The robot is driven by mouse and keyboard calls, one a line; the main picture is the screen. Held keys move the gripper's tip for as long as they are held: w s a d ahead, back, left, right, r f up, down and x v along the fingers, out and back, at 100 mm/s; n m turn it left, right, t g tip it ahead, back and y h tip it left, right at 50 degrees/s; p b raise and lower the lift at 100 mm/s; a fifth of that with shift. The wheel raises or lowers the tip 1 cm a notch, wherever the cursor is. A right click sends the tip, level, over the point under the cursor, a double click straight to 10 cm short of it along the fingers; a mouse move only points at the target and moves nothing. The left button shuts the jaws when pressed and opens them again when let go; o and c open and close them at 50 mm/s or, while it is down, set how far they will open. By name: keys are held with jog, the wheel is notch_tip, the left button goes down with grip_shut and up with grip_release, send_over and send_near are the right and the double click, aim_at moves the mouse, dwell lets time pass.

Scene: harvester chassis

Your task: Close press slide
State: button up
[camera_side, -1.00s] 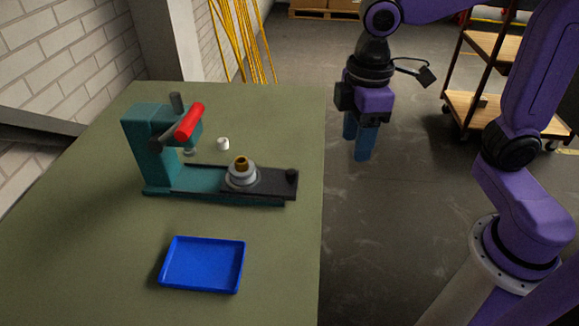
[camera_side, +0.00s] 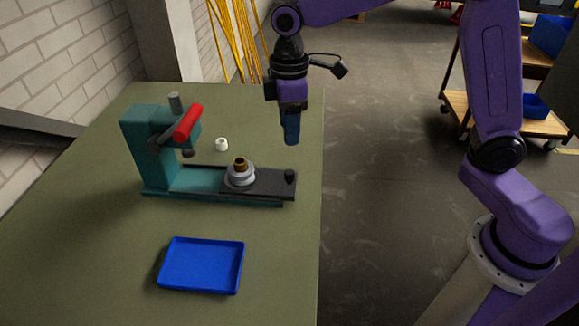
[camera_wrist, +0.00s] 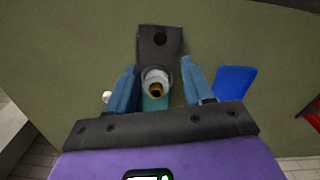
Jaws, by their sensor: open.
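The teal press (camera_side: 155,150) stands on the green table, with a red-handled lever (camera_side: 188,122) at its top. Its dark slide (camera_side: 262,183) is pulled out to the right along the teal base and has a black knob (camera_side: 290,176) at its outer end. A grey holder with a brass-coloured part (camera_side: 240,168) sits on the slide, clear of the press head. My gripper (camera_side: 292,138) is above the table's right part, over the slide's outer end, apart from it. In the wrist view the fingers (camera_wrist: 160,88) are open and empty, with the slide (camera_wrist: 160,42) and knob beyond them.
A blue tray (camera_side: 203,265) lies on the table in front of the press. A small white cap (camera_side: 222,144) stands behind the slide. The table's right edge is close to the slide's outer end. A shelf cart stands farther right on the floor.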

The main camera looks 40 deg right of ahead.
aim_at(289, 172)
notch_tip(289, 172, down, 12)
jog(key=shift+r, duration=0.1)
dwell(0.5)
grip_shut()
